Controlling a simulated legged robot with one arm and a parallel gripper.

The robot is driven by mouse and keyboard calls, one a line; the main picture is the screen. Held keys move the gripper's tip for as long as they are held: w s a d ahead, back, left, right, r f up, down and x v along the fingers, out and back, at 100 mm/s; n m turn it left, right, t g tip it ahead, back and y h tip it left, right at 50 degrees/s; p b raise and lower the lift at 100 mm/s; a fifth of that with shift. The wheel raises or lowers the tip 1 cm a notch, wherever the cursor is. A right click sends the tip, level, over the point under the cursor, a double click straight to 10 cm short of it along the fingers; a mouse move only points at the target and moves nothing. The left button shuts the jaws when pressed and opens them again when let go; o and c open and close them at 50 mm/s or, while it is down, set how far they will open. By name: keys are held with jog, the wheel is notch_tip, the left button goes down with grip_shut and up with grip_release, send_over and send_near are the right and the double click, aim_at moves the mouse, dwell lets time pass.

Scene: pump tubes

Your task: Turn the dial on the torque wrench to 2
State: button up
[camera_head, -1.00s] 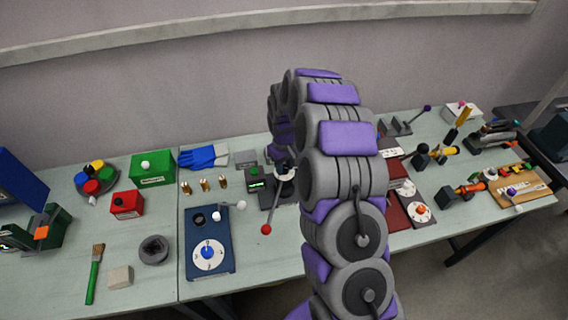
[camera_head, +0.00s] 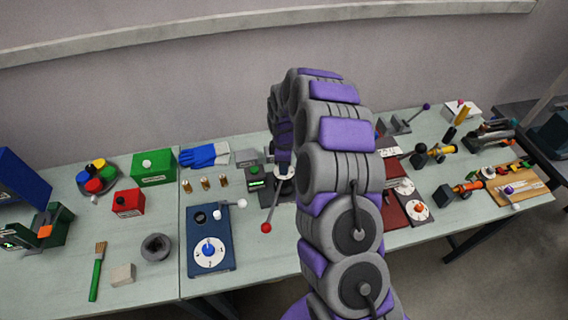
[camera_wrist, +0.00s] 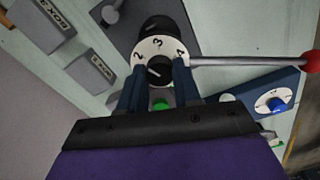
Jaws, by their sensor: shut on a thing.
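The torque wrench shows in the wrist view with a white dial (camera_wrist: 161,50) marked 2, 3 and 4 and a black knob (camera_wrist: 158,69) at its middle. Its metal lever (camera_wrist: 240,61) runs right to a red ball (camera_wrist: 311,62). My gripper (camera_wrist: 158,75) is shut on the knob, one dark finger on each side. In the head view the wrench's white dial (camera_head: 284,173) and red ball (camera_head: 266,228) show at the table's middle. My arm hides part of the wrench there, and my fingers are not clear.
A blue panel (camera_head: 225,262) with a white dial stands in front, left of the wrench. Brass pieces (camera_head: 205,184), blue gloves (camera_head: 205,155) and a green box (camera_head: 153,168) lie to the left. Dark red panels (camera_head: 392,211) lie right of my arm.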

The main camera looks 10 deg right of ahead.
jog(key=shift+w+r+n, duration=0.1)
jog(key=shift+w+n, duration=0.1)
jog(key=shift+n, duration=0.5)
jog(key=o, duration=0.9)
jog(key=shift+o, duration=0.8)
jog(key=shift+s, duration=0.1)
notch_tip(320, 180, up, 17)
jog(key=shift+p, duration=0.3)
jog(key=shift+a, duration=0.1)
